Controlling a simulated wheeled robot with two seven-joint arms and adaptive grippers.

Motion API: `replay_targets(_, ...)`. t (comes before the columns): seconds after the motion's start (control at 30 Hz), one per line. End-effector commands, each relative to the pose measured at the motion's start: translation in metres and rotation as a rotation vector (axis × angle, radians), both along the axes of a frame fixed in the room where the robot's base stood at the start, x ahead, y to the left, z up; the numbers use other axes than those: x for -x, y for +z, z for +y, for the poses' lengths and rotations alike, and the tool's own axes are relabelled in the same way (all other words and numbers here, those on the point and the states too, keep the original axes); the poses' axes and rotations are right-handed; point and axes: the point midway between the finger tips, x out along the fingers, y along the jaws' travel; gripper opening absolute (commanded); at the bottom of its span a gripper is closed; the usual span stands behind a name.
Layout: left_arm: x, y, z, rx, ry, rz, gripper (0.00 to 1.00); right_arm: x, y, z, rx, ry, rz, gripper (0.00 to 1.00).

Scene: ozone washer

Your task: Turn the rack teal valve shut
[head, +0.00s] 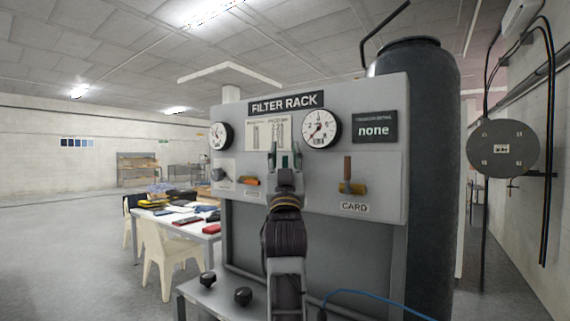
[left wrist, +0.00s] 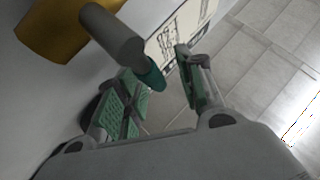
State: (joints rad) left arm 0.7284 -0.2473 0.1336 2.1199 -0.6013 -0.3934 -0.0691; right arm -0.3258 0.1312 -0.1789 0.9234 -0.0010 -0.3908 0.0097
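The teal valve is mostly hidden behind my gripper in the head view. In the left wrist view a grey lever with a teal end (left wrist: 150,76) stands out beside a brass-coloured body (left wrist: 52,28); I take it for the teal valve. My left gripper (head: 285,157) is raised in front of the middle of the filter rack (head: 380,135). In the left wrist view its green-padded fingers (left wrist: 162,82) are apart, with the teal end at the gap between them; contact cannot be told. My right gripper is not in view.
A lever valve (head: 348,186) labelled CARD is right of my gripper, an orange-handled valve (head: 250,181) left. Two gauges, one the right gauge (head: 320,128), sit above. A dark tank (head: 435,180) stands behind the rack. A cluttered table (head: 205,233) and chairs are at left.

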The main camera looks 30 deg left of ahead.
Motion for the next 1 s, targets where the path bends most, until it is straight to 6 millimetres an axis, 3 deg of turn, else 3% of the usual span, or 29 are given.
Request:
replay_targets(0.6, 0.0, 0.057, 0.0, 0.0, -0.001, -0.001, 0.38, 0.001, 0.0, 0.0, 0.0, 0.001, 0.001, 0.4)
replay_targets(1.0, 0.0, 0.077, 0.0, 0.002, -0.001, 0.0, 0.38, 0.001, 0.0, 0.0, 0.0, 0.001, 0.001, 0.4)
